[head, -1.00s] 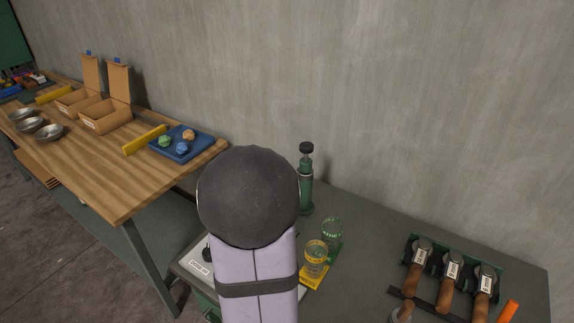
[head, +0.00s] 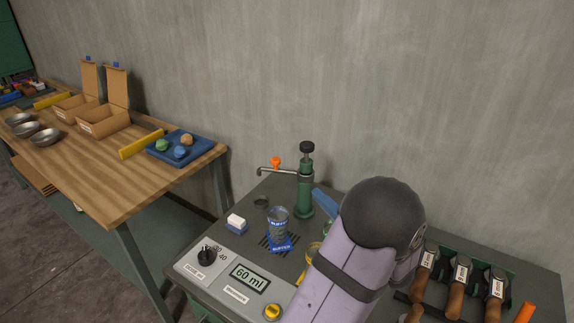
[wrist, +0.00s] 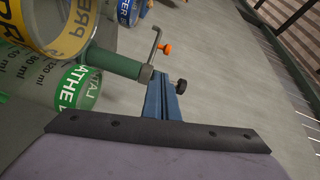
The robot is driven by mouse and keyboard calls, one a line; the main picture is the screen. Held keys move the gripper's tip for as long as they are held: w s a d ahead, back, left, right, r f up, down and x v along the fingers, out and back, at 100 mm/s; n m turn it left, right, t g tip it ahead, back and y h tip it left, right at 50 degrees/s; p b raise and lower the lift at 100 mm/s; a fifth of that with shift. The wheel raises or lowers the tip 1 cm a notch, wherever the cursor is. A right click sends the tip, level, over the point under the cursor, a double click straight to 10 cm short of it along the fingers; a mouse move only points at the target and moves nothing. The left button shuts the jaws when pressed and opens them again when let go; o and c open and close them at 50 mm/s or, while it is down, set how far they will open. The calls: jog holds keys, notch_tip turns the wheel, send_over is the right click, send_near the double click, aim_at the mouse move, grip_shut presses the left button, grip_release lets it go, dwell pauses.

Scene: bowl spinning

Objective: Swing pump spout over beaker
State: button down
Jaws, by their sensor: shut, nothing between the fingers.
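The green pump (head: 305,192) stands upright at the back of the grey bench, with a black knob on top. Its thin metal spout (head: 275,171) points left, with an orange knob (head: 276,162) on it. The blue-labelled beaker (head: 278,226) stands front left of the pump; the spout's end appears behind and left of it. My gripper (head: 323,199) is shut and empty, right beside the pump body; contact is unclear. In the wrist view its blue fingers (wrist: 161,98) lie close to the pump. The yellow-labelled beaker (wrist: 62,28) and green-labelled beaker (wrist: 82,86) also show there.
A panel with a dial (head: 206,256) and a 60 ml display (head: 250,277) is at the front left. Wooden-handled tools (head: 458,285) rest at right. A wooden table (head: 110,175) stands at left.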

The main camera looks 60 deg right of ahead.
aim_at(276, 168)
jog(key=shift+s+a+r+m+t, duration=0.1)
jog(key=shift+s+a+m+t, duration=0.15)
jog(key=shift+s, duration=0.35)
jog(key=shift+s+a+r+m+t, duration=0.15)
jog(key=shift+s+t, duration=0.1)
jog(key=shift+s, duration=0.35)
jog(key=p+x, duration=0.2)
jog(key=x, duration=1.8)
jog(key=shift+d+f, duration=0.15)
jog(key=shift+f, duration=0.05)
